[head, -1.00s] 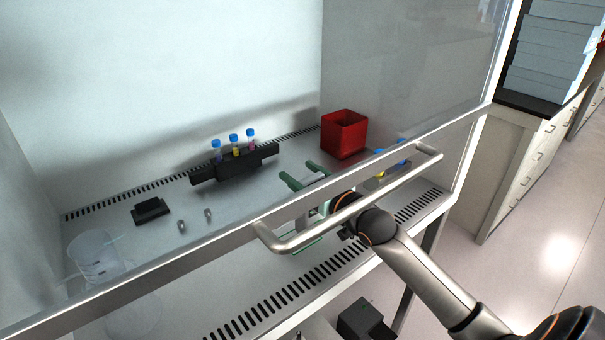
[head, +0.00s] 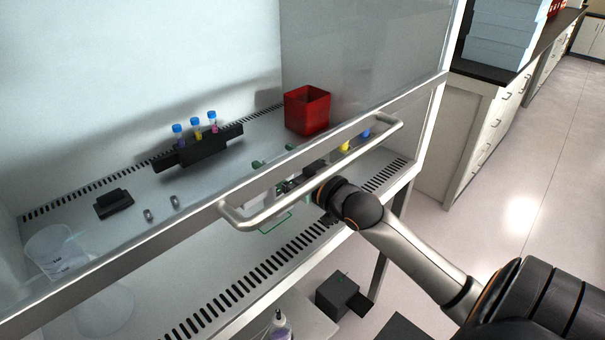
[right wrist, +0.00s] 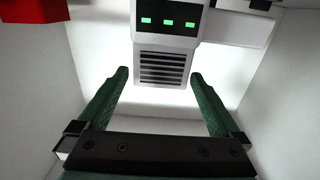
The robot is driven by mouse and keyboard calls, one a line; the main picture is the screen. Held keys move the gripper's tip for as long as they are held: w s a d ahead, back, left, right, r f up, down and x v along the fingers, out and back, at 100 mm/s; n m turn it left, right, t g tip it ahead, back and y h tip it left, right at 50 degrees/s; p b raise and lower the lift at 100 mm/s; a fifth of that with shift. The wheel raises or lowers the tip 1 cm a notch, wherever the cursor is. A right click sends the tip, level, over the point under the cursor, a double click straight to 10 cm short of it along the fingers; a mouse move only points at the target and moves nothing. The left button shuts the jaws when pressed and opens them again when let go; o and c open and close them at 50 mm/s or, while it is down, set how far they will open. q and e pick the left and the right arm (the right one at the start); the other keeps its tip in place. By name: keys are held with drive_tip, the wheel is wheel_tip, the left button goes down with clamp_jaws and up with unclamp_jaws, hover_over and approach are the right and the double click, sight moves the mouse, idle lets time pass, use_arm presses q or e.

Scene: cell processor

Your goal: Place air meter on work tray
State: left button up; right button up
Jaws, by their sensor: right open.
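A white boxy device with three green lights on a dark panel and a slotted grille, apparently the air meter (right wrist: 165,20), is at the top of the right wrist view. My right gripper (right wrist: 159,73) is open, its green fingers on either side of the grille end with gaps at both sides. In the head view the right gripper (head: 270,192) is inside the cabinet, partly hidden by the sash handle and my arm. The device cannot be made out clearly there. The pale cabinet floor (head: 215,225) lies below; I cannot tell a separate work tray. My left gripper is not in view.
A red bin (head: 307,110) stands at the back right. A black rack (head: 198,148) with capped tubes, a small black block (head: 114,204) and a clear beaker (head: 55,250) stand left.

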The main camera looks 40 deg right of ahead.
drive_tip(key=s, duration=0.7)
drive_tip(key=shift+s+d, duration=0.25)
drive_tip(key=shift+s, duration=0.15)
